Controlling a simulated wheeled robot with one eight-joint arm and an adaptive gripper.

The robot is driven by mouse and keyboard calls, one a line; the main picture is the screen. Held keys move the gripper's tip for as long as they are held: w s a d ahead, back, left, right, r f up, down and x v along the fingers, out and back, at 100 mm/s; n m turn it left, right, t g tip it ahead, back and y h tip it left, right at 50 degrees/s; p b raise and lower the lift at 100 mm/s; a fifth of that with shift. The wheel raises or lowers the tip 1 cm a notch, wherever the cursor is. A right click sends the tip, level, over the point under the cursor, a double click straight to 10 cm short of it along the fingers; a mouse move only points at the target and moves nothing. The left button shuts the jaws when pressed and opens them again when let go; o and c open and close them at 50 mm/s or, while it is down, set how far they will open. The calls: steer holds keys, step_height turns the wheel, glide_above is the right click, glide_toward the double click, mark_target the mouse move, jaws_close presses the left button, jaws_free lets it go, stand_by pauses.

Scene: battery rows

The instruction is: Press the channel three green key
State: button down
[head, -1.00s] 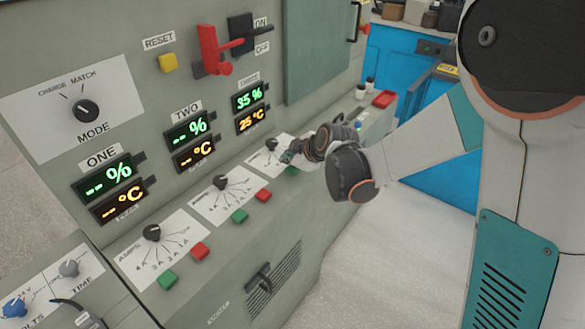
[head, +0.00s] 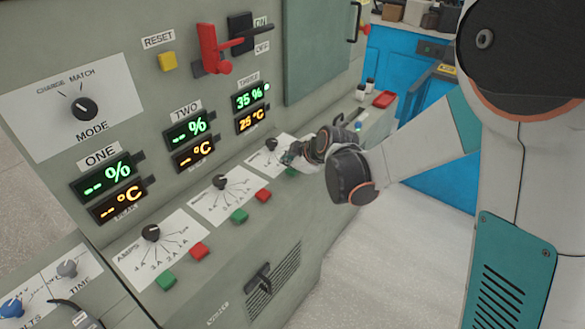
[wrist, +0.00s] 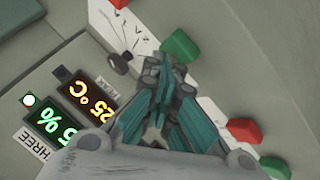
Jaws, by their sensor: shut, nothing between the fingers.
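The channel three green key (head: 291,172) is on the sloping ledge, partly behind my gripper (head: 290,154) in the head view. In the wrist view, the green key (wrist: 180,46) lies just beyond the fingertips. My gripper (wrist: 163,75) is shut and empty, with its tips very close to the key; I cannot tell whether they touch.
The channel three knob (wrist: 120,62) is close to the fingertips. Channel two's red key (head: 263,195) and green key (head: 239,215) lie to the left on the ledge. A red lever (head: 213,55) projects from the panel above. Open floor lies in front.

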mark_target(291, 170)
steer(key=shift+r+p, duration=0.55)
steer(key=shift+r, duration=0.3)
steer(key=shift+r, duration=0.1)
step_height(291, 170, up, 5)
steer(key=p, duration=0.3)
stand_by(0.9)
steer(key=s+d+r+m+h, duration=0.1)
steer(key=s+d+r+m, duration=0.3)
steer(key=s+d+r, duration=0.2)
steer(key=s+d+r+m+h, duration=0.1)
steer(key=s+d+m, duration=0.5)
steer(key=s, duration=0.6)
steer(key=s+d+r+m+h, duration=0.2)
steer(key=s+d+m, duration=0.3)
steer(key=s+d, duration=0.3)
steer(key=s+h, duration=0.1)
steer(key=s, duration=0.3)
steer(key=shift+s+r+m+g, duration=0.15)
steer(key=shift+r+m+g, duration=0.15)
steer(key=shift+m, duration=0.1)
